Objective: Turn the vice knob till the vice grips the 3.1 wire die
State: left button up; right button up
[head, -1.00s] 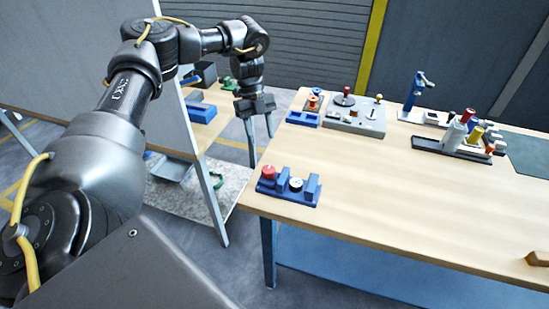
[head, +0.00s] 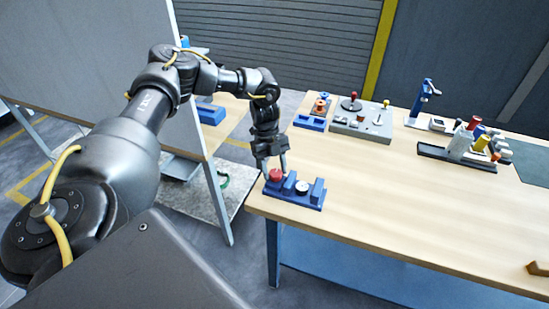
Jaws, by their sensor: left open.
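The blue vice (head: 290,200) sits at the near left corner of the wooden table. Its red knob (head: 275,175) stands at the vice's left end. A round pale disc with a dark side, seemingly the 3.1 wire die (head: 302,187), sits between two upright blue blocks; I cannot read its marking or tell whether the blocks touch it. My left gripper (head: 275,166) is open and points down at the red knob, its fingers on either side of it. Contact cannot be told. My right gripper is not in view.
On the wooden table (head: 400,220), a blue tray (head: 310,123), a grey fixture (head: 361,124) with a red-topped post and a dark holder (head: 460,157) with coloured cylinders stand farther back. The table's middle is clear.

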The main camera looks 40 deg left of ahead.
pick_arm(q)
jog(key=c, duration=0.7)
jog(key=shift+m, duration=0.3)
